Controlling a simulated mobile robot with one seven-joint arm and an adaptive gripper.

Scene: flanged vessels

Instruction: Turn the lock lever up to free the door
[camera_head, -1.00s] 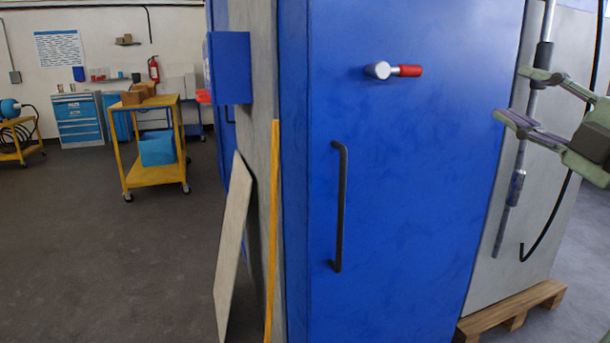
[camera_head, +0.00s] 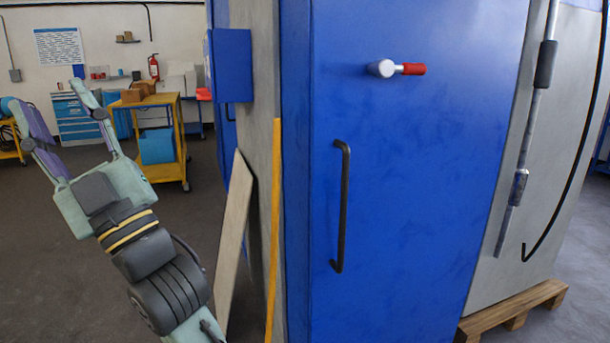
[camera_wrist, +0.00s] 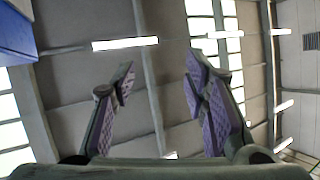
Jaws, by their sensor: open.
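The lock lever (camera_head: 410,69) has a red grip on a silver round hub and sits high on the blue door (camera_head: 420,170). It lies about level, its red grip pointing right. A black vertical bar handle (camera_head: 341,205) is on the door's left side below it. The door looks closed. My gripper (camera_head: 52,112) is at the far left in the head view, well away from the lever, fingers pointing up. It is open and empty. In the wrist view its purple-padded fingers (camera_wrist: 158,95) stand apart below the ceiling; the lever is not seen there.
A blue box (camera_head: 230,66) juts from the grey side wall. A tilted board (camera_head: 233,230) and a yellow strip (camera_head: 272,230) stand left of the door. A yellow cart (camera_head: 165,172) is behind. A wooden pallet (camera_head: 515,308) and a hanging black hose are right.

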